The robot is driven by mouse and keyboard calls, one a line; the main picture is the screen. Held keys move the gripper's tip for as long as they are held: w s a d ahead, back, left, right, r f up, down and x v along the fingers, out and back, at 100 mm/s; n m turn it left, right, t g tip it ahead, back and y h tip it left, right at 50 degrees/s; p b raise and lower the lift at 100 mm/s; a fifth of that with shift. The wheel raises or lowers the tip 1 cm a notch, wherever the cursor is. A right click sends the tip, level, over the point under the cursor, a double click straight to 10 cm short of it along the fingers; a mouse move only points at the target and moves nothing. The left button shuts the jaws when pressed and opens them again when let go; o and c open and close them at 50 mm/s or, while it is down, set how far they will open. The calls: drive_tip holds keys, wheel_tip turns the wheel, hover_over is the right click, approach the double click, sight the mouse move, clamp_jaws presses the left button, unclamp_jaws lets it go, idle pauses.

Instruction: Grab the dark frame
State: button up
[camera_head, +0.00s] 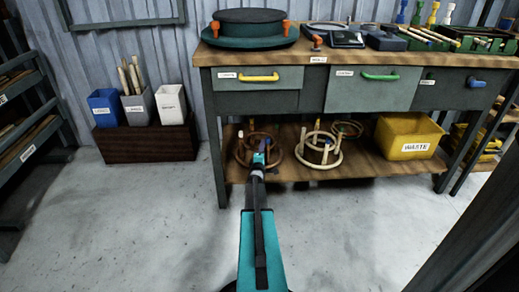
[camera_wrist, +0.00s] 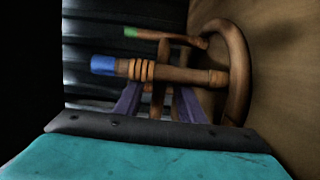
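The dark frame (camera_head: 243,153) is a brown ring with upright posts, standing on the left part of the bench's lower shelf. It also shows close up in the wrist view (camera_wrist: 238,72), with one blue-tipped post and one green-tipped post. My gripper (camera_wrist: 158,98) has its two purple fingers spread apart. The blue-tipped post crosses just at the fingertips, and I cannot tell whether they touch it. In the head view my gripper (camera_head: 259,158) reaches onto the shelf and covers part of the dark frame.
A yellow waste bin (camera_head: 407,137) is farther right. The workbench top (camera_head: 330,56) overhangs the shelf (camera_head: 360,165). Bins (camera_head: 138,107) stand left. Open floor lies in front.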

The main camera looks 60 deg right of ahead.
drive_tip(key=shift+c, duration=0.4)
clamp_jaws()
drive_tip(key=shift+a, duration=0.1)
idle(0.4)
idle(0.6)
drive_tip(key=shift+r, duration=0.1)
